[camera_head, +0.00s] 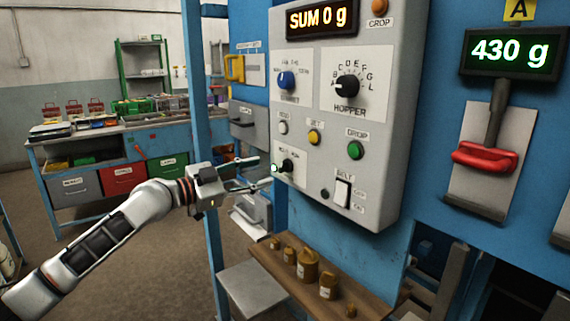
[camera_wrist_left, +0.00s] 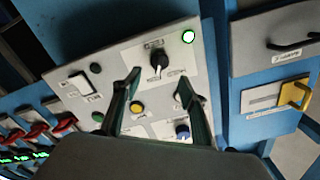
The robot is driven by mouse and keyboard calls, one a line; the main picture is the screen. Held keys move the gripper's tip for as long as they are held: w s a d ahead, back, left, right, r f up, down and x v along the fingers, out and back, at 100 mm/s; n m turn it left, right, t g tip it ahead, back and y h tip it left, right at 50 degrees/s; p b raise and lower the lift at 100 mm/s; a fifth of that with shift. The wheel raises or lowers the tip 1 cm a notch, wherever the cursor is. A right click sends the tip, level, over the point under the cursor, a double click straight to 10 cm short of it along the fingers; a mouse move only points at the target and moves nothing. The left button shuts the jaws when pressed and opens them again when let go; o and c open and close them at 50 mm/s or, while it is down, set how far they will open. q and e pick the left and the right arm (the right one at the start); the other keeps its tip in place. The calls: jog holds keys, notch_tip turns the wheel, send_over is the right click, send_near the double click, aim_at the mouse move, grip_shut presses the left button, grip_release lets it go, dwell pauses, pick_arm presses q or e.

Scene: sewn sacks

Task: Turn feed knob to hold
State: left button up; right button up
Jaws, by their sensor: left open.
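The feed knob (camera_head: 286,165) is a small black knob at the lower left of the grey control panel (camera_head: 388,120), with a lit green lamp (camera_head: 274,168) beside it. My left gripper (camera_head: 264,172) is open and empty in front of the panel, just left of the knob in the head view. In the left wrist view, the panel appears roughly upside down. There the knob (camera_wrist_left: 157,62) shows beyond and between the two spread fingertips (camera_wrist_left: 158,84), apparently apart from them. Its label is too small to read. My right gripper is out of view.
The panel also carries a blue knob (camera_head: 286,80), a black hopper knob (camera_head: 347,86), a yellow button (camera_head: 314,137), a green button (camera_head: 355,150) and a belt switch (camera_head: 343,193). A wooden shelf (camera_head: 330,290) with several brass weights lies below. A red lever (camera_head: 485,158) is at right.

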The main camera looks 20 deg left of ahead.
aim_at(281, 166)
pick_arm(q)
jog(key=p+x, duration=0.1)
jog(key=x, duration=0.5)
jog(key=shift+w+d+r, duration=0.1)
jog(key=shift+w+d, duration=0.1)
jog(key=shift+d, duration=0.1)
jog(key=shift+w+d, duration=0.25)
jog(key=shift+w, duration=0.1)
jog(key=c, duration=1.1)
